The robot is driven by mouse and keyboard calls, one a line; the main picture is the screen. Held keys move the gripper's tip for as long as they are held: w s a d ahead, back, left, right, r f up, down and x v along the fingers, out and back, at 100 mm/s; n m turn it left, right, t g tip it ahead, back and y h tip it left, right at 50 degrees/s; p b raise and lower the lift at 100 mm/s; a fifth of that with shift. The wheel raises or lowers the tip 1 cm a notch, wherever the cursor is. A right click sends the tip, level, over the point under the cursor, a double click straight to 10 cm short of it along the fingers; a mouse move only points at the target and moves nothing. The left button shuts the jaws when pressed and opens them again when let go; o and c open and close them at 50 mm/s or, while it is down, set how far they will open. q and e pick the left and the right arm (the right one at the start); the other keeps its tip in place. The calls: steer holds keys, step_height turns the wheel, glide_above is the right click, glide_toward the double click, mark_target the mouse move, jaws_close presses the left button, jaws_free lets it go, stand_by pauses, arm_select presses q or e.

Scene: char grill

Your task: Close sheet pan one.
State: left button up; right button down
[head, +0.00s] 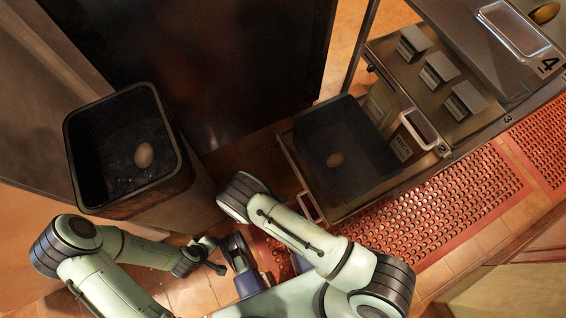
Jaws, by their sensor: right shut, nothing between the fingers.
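Sheet pan one appears to be the lowest pan (312,208) of the rack, pulled far out toward me, with a handle at its front edge. My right gripper (238,250) is low in front, left of the pan's handle. It is shut and empty, apart from the pan, and partly hidden by my own arm. My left gripper (213,257) is close beside it on the left, above the floor; its fingers are too small to read.
A dark bin (125,190) with another egg-shaped item (144,155) stands at left. Upper rack pans, including pan two with a handle (420,130) and several labelled boxes, are staggered at right. A red perforated mat (450,205) covers the floor there.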

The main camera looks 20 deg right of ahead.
mark_target(308, 192)
steer(key=x, duration=0.3)
steer(key=d+r+b+x, duration=0.1)
steer(key=x, duration=0.5)
steer(key=shift+d+r+b, duration=0.15)
steer(key=shift+d+b, duration=0.05)
steer(key=shift+b, duration=0.1)
arm_select(q)
steer(key=shift+g, duration=0.7)
steer(key=shift+s+a+f, duration=0.15)
steer(key=shift+s+f, duration=0.65)
steer(key=shift+s, duration=0.1)
steer(key=shift+s+a+f, duration=0.1)
steer(key=shift+s+f, duration=0.65)
steer(key=shift+s, duration=0.15)
arm_select(e)
steer(key=shift+d, duration=0.55)
steer(key=shift+d, duration=0.1)
